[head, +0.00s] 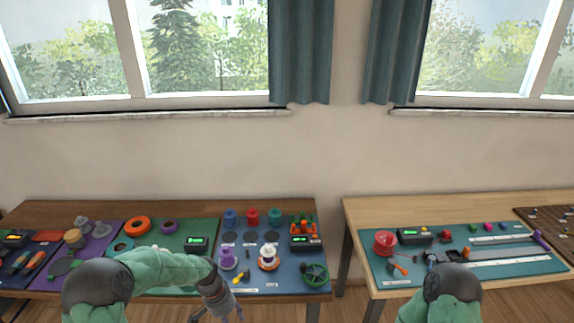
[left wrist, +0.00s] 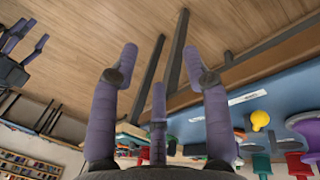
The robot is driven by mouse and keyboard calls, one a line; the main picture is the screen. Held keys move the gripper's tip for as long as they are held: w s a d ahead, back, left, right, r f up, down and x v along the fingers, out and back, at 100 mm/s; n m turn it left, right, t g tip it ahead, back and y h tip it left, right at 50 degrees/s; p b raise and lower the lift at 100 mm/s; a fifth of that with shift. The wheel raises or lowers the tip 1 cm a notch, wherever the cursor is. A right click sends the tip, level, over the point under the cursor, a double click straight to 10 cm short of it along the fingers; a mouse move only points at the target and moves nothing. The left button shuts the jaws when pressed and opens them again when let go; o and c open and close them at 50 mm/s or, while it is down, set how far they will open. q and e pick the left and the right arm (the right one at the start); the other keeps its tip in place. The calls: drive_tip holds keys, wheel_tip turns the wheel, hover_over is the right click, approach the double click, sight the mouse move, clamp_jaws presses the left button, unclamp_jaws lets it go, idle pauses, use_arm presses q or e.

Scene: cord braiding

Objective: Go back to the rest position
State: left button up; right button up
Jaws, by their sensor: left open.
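My left arm reaches in from the left in the head view, bent at the elbow. Its gripper (head: 218,314) points down in front of the left table's front edge, near the bottom of the picture. In the left wrist view the purple fingers of my left gripper (left wrist: 160,75) are spread wide with nothing between them. Only the upper part of my right arm shows at the bottom right of the head view. Purple fingers, apparently of my right gripper (left wrist: 22,48), show at the upper left of the left wrist view, partly cut off.
The left table (head: 110,209) bears a blue mat (head: 262,288) with spools, a yellow knob and a green reel. The right table (head: 365,210) bears a teal mat (head: 375,262) with a red reel (head: 385,242). A gap separates the tables. Wooden floor (left wrist: 75,40) is open below my left gripper.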

use_arm(q)
drive_tip(key=s+d+f+n, duration=0.2)
drive_tip(key=s+f, duration=0.3)
drive_tip(key=s, duration=0.2)
drive_tip(key=s+d+f+n, duration=0.2)
drive_tip(key=s+d+f, duration=0.1)
drive_tip(key=s, duration=0.5)
drive_tip(key=s+d+f+n+t+h, duration=0.1)
drive_tip(key=s+d+f+n, duration=0.1)
drive_tip(key=s+f, duration=0.4)
drive_tip(key=shift+s+d+f+n+b, duration=0.15)
drive_tip(key=shift+s+f+n+b, duration=0.35)
drive_tip(key=shift+s, duration=0.75)
